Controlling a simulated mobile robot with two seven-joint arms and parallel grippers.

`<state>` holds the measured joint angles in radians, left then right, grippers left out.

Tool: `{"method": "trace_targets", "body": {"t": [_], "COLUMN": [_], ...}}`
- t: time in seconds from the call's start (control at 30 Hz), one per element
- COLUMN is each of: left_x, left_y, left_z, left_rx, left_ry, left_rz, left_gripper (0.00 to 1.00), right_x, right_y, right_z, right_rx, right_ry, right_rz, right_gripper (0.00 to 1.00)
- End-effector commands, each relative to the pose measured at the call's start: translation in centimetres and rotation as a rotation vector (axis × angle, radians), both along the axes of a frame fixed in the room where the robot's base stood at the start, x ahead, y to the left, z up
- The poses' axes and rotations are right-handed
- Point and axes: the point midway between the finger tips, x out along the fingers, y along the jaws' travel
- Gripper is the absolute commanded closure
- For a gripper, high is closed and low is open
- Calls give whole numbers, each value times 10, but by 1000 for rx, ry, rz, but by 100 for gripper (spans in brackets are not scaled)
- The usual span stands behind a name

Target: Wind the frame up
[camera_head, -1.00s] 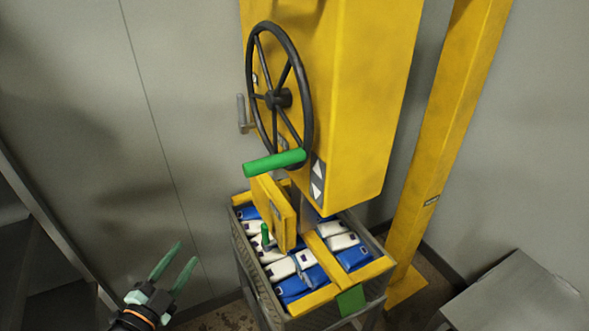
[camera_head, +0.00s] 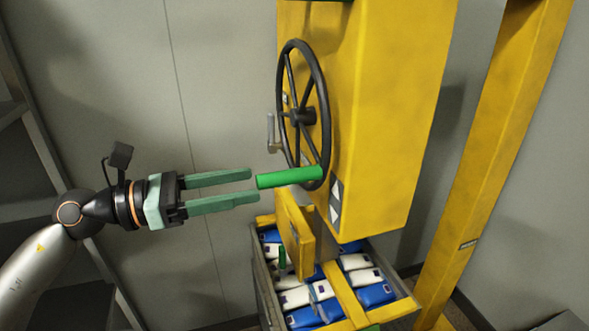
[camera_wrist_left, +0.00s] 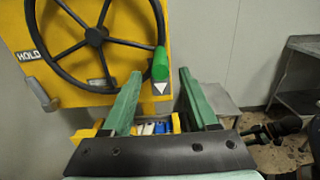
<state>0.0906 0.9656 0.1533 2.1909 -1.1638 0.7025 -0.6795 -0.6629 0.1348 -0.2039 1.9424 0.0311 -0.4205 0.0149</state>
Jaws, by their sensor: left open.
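A black spoked handwheel (camera_head: 303,117) is mounted on a yellow housing (camera_head: 395,110). Its green handle (camera_head: 290,177) sticks out from the bottom of the rim toward the left. My left gripper (camera_head: 252,186) is open and empty. Its fingertips are just left of the handle's free end, apart from it or nearly touching. In the left wrist view the handle (camera_wrist_left: 160,65) shows ahead, between and slightly above the fingertips. The yellow frame (camera_head: 348,293) sits below, over a crate packed with blue and white pouches (camera_head: 295,297). My right gripper is not in view.
A grey lever (camera_head: 271,132) sits left of the wheel, near a "HOLD" label (camera_wrist_left: 28,55). A small green-handled part (camera_head: 282,262) rises by the yellow plate. A yellow post (camera_head: 490,150) stands at right. A grey table (camera_wrist_left: 212,100) shows in the wrist view.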

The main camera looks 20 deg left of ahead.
Motion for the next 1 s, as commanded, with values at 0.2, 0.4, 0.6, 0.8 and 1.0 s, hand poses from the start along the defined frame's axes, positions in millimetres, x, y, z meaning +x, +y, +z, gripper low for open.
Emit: {"method": "trace_targets", "body": {"t": [0.2, 0.4, 0.6, 0.8, 1.0], "left_x": [16, 32, 45, 50, 50], "left_y": [-23, -47, -66, -74, -74], "left_z": [5, 5, 3, 0, 0], "left_rx": [-5, -7, -6, -3, -3], "left_ry": [-1, 0, 1, 1, 1], "left_rz": [0, -1, -1, 0, 0], "left_gripper": [40, 40, 40, 40, 40], "right_x": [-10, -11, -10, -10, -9], "right_y": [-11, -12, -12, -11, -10], "right_z": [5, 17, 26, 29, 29], "right_rx": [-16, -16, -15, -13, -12], "right_ry": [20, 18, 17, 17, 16], "right_rz": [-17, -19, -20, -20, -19], "right_gripper": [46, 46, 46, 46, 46]}}
